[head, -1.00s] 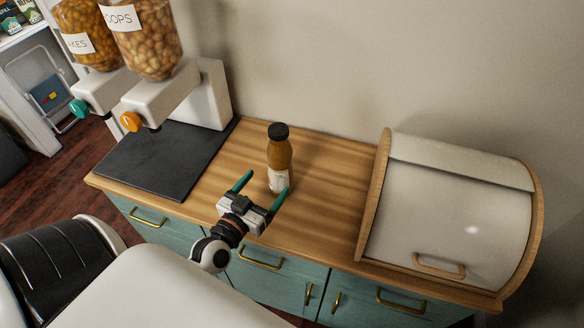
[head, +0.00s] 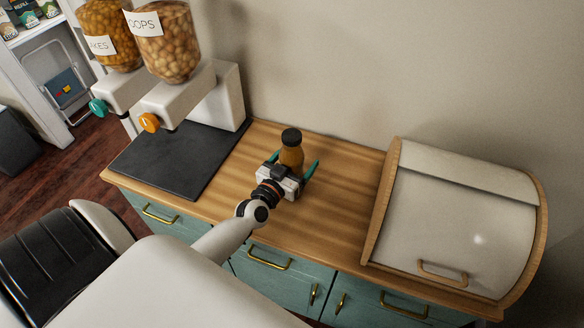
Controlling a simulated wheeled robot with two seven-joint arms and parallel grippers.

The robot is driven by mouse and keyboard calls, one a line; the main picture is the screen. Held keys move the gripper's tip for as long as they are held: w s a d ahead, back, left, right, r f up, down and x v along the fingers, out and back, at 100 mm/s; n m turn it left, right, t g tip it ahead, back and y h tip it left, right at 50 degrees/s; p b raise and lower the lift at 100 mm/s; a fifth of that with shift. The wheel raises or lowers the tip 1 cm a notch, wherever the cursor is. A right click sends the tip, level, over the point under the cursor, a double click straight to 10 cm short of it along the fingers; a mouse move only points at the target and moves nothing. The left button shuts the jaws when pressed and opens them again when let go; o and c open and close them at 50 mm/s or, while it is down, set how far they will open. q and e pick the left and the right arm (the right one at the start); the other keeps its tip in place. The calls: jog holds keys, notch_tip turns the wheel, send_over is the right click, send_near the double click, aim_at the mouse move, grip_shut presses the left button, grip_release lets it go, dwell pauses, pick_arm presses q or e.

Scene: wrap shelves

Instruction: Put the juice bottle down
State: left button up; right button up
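The juice bottle (head: 291,155), orange-brown with a black cap, stands upright on the wooden counter (head: 335,205). Its lower part and label are hidden behind my gripper. My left gripper (head: 292,164), with green fingers, is at the bottle with one finger on either side of it. The fingers look spread, with a gap at least on the right side. Whether the left finger touches the bottle is hard to tell. My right gripper is not in view.
A white bread box (head: 455,225) with a wooden frame stands at the counter's right. A dark mat (head: 180,158) lies at the left under two dispensers (head: 165,45). Bare counter lies between the bottle and the bread box. Teal drawers (head: 285,275) are below.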

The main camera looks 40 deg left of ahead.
pick_arm(q)
jog(key=shift+s, duration=0.1)
jog(key=shift+c, duration=0.3)
jog(key=shift+r, duration=0.1)
jog(key=c, duration=1.5)
jog(key=shift+r, duration=0.15)
jog(key=shift+c, duration=0.6)
